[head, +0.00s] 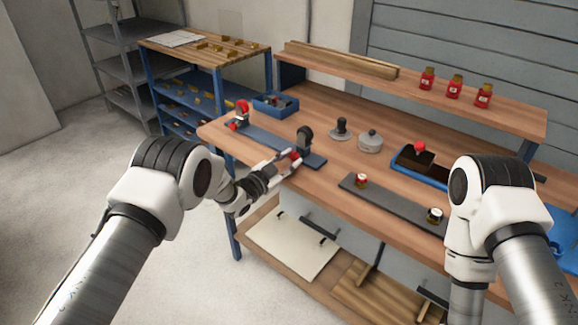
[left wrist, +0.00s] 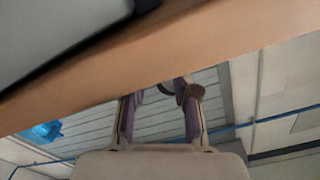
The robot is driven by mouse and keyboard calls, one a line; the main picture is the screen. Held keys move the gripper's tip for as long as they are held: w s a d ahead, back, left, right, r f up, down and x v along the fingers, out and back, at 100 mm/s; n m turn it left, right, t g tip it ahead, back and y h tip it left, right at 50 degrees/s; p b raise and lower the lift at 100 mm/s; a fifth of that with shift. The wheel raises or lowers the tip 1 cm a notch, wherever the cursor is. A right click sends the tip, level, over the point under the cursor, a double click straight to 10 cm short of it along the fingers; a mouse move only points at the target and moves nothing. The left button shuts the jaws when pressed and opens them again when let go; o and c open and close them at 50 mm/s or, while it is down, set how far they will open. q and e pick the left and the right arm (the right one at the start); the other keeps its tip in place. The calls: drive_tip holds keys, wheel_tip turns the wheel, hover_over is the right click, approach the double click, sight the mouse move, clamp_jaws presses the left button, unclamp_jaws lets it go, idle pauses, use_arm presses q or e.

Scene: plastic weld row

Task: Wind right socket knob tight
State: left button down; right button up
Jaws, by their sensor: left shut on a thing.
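A long blue-grey plate (head: 268,142) lies at the left end of the workbench. In the left wrist view the two fingers (left wrist: 178,90) close around a small dark, brownish end. My right arm shows at the right, but its gripper is out of view.
A blue bin (head: 276,104) stands behind the plate. A black-knobbed piece (head: 340,129) and a grey lidded pot (head: 370,142) stand to the right. A dark strip (head: 393,205) with two small jars lies near the front edge. Red bottles (head: 455,86) stand on the shelf.

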use_arm(q)
drive_tip(key=shift+m+b, duration=0.7)
drive_tip(key=shift+m, duration=0.4)
drive_tip(key=c, duration=0.9)
unclamp_jaws()
drive_tip(key=shift+o, duration=0.2)
